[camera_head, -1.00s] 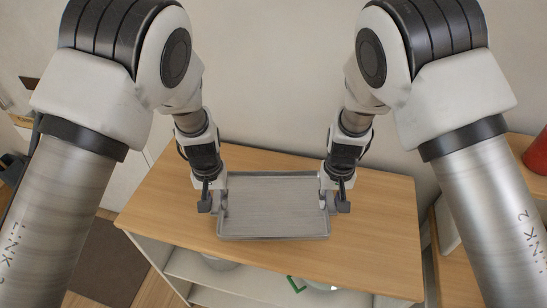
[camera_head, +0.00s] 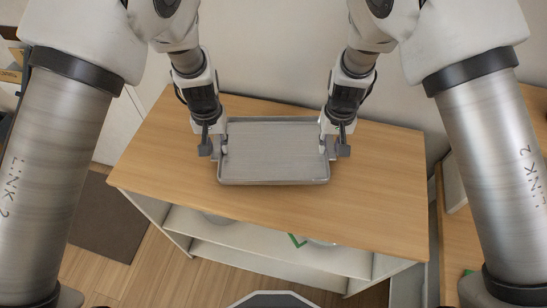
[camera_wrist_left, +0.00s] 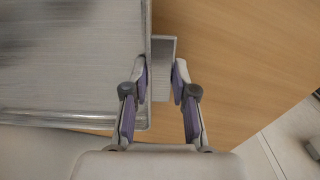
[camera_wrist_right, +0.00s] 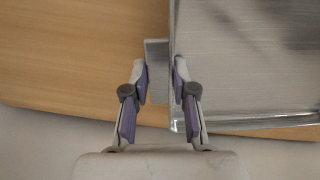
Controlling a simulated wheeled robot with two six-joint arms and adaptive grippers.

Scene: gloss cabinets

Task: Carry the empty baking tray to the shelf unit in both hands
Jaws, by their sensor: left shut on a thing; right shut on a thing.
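The empty grey metal baking tray (camera_head: 275,152) is level at the wooden top of the shelf unit (camera_head: 375,195). I cannot tell whether it rests on the top or is just above it. My left gripper (camera_head: 212,146) is shut on the tray's left handle, and the handle shows between its fingers in the left wrist view (camera_wrist_left: 161,85). My right gripper (camera_head: 337,146) is shut on the right handle, which shows between its fingers in the right wrist view (camera_wrist_right: 160,80). Nothing lies in the tray.
White shelves (camera_head: 260,242) under the top hold a few partly hidden items, one with a green edge (camera_head: 297,240). A wall stands behind the unit. A second wooden unit (camera_head: 475,235) is at the right. The top is bare on both sides of the tray.

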